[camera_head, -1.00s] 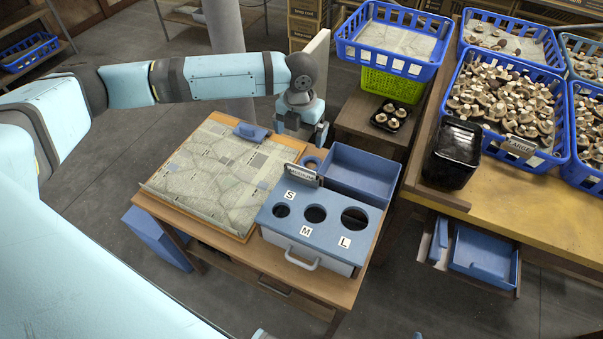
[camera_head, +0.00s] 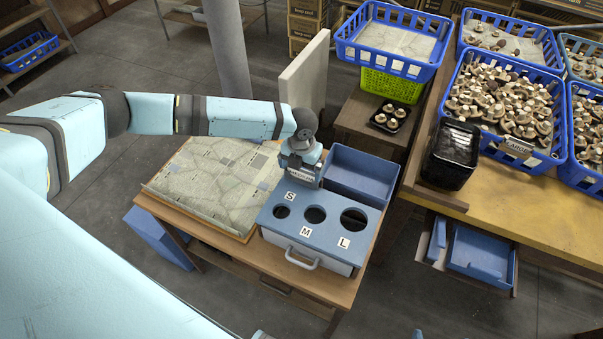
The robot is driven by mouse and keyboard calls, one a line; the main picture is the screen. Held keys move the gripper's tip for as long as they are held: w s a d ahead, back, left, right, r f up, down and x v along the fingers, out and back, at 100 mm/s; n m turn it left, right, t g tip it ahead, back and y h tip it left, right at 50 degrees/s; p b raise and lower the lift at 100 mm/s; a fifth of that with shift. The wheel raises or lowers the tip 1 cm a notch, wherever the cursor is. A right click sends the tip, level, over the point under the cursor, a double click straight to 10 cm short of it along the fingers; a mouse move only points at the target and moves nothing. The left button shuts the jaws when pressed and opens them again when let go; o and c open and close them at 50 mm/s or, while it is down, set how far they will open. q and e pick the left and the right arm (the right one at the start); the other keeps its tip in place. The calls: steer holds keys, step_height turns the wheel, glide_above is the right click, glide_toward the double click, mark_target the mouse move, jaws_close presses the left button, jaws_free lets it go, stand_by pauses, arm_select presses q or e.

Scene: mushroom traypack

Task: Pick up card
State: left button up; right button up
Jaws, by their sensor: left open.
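A small grey label card (camera_head: 303,176) with dark lettering stands at the back edge of the blue sorting box (camera_head: 330,233), which has holes marked S, M and L. My left gripper (camera_head: 304,170) is open, right at this card and pointing down. The gripper hides part of the card's surroundings, and I cannot tell whether the fingers touch it. A second card, reading LARGE (camera_head: 519,145), hangs on the front of a blue crate at the right. My right gripper is not in view.
A paper-covered board (camera_head: 213,185) lies left of the sorting box on the wooden table. An open blue tray (camera_head: 362,171) stands behind the box. Blue crates (camera_head: 567,160) of mushrooms and a black container (camera_head: 452,152) are on the right bench.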

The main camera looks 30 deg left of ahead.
arm_select(q)
steer(key=shift+c, duration=0.2)
steer(key=c, duration=0.6)
